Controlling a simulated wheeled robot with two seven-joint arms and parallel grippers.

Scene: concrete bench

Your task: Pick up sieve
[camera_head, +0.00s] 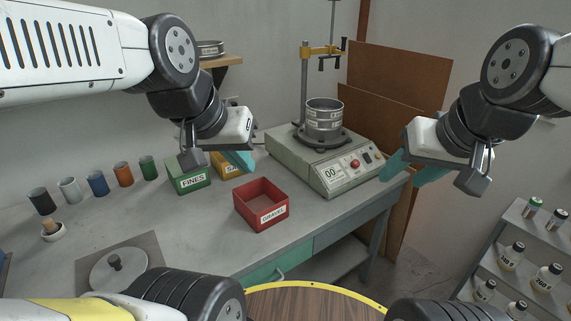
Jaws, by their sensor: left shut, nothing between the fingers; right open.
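A metal sieve stack (324,116) stands upright on the sieve shaker (325,165), a pale green machine with a display and a red button at the back right of the bench. Another round metal sieve (210,48) rests on a small wooden wall shelf. My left gripper (240,161) is shut and empty, above the bench by the green and yellow boxes, left of the shaker. My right gripper (393,171) is open and empty, right of the shaker's front corner. Neither gripper touches a sieve.
A red GRAVEL box (261,205), a green FINES box (189,175) and a yellow box (227,166) stand on the bench (205,235). Several coloured cups line the back left. A clamp stand (305,80) rises behind the shaker. A bottle rack (525,245) stands at right.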

